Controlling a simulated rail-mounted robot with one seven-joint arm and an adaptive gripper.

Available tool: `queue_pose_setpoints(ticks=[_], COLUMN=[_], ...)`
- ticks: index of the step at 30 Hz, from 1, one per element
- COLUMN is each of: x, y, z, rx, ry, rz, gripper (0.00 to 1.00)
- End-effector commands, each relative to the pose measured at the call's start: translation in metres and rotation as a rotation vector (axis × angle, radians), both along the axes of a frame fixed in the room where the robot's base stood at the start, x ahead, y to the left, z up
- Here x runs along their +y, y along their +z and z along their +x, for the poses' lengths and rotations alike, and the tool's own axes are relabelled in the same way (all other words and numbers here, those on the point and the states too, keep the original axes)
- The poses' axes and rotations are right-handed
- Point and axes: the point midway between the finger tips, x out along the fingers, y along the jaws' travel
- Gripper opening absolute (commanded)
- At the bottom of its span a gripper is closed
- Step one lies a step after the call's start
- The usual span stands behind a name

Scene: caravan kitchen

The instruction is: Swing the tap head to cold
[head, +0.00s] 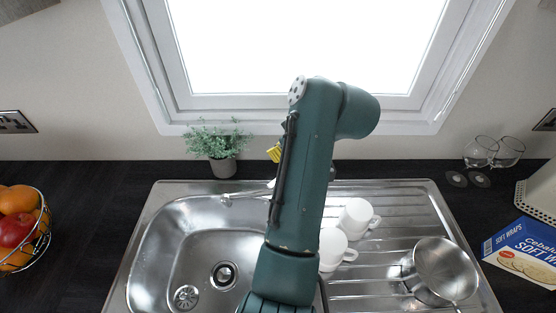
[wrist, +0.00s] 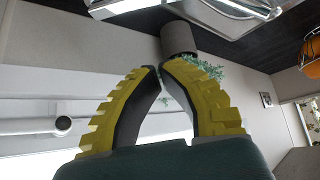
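A chrome tap spout (head: 240,194) reaches left over the sink's back edge in the head view. The rest of the tap, including its head, is mostly hidden behind my arm. My gripper (head: 274,153) shows only as a bit of yellow left of my arm, near the tap. In the wrist view, my gripper's (wrist: 160,68) two yellow fingers lean together with their tips about touching and nothing seen between them. A grey bar with a round end (wrist: 63,124) is at left in that view; I cannot tell whether it is part of the tap.
The steel sink (head: 160,218) has white mugs (head: 357,219) and a saucepan (head: 445,268) on its drainer. A potted plant (head: 222,166) stands left of the tap, beyond my fingertips in the wrist view (wrist: 178,38). Fruit basket (head: 45,235) left; glasses (head: 481,152) and wraps box (head: 525,250) right.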

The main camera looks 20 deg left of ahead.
Motion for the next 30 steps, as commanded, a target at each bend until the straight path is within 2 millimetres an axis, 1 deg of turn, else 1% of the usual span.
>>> queue_pose_setpoints(ticks=[6, 13, 15, 21, 25, 30], x=[0.027, 0.052, 0.039, 0.018, 0.012, 0.012], y=[-0.034, -0.069, -0.067, -0.067, -0.068, -0.069], z=[0.009, 0.019, 0.017, 0.007, 0.005, 0.005], rx=[0.005, 0.005, 0.001, 0.001, 0.001, 0.001], ry=[0.0, -0.003, -0.007, -0.006, -0.006, -0.005], rz=[-0.001, -0.001, -0.001, -0.002, -0.001, -0.001], gripper=[0.0, 0.0, 0.0, 0.0, 0.0, 0.0])
